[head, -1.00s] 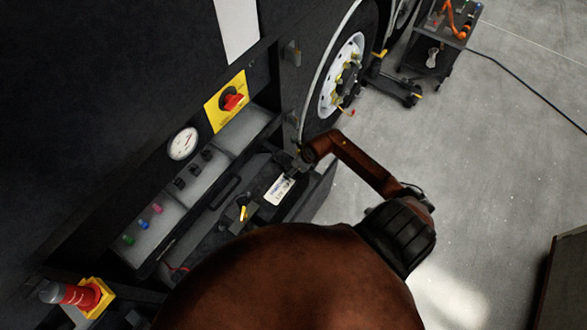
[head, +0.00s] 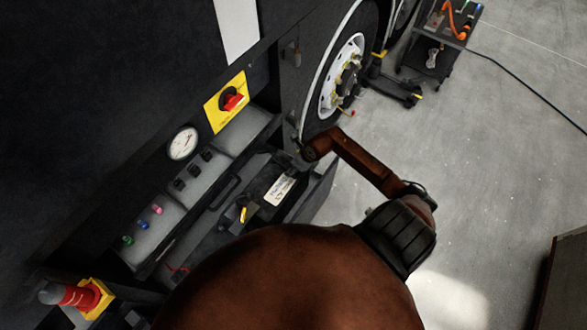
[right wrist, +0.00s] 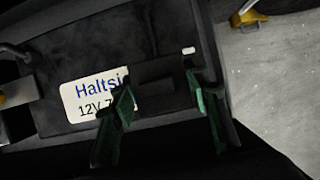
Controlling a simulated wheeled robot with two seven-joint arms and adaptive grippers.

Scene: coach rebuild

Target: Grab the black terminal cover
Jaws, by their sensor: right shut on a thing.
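The black terminal cover (right wrist: 156,88) is a dark block in the right wrist view, hard to tell from the dark battery (right wrist: 60,62) beneath it. My right gripper (right wrist: 165,110) has its two green fingers on opposite sides of the cover and is shut on it. The battery's white label (right wrist: 88,92) is partly hidden by the left finger. In the head view the label (head: 280,190) shows in the open bay, and my right gripper cannot be made out clearly by the brown arm's end. I cannot tell whether the cover is lifted. My left gripper is not in view.
A yellow panel with a red rotary switch (head: 232,102) and a round gauge (head: 183,143) are on the coach side. A red-and-grey plug (head: 70,295) stands at lower left. The wheel (head: 343,77) and a tool cart (head: 440,50) are beyond.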

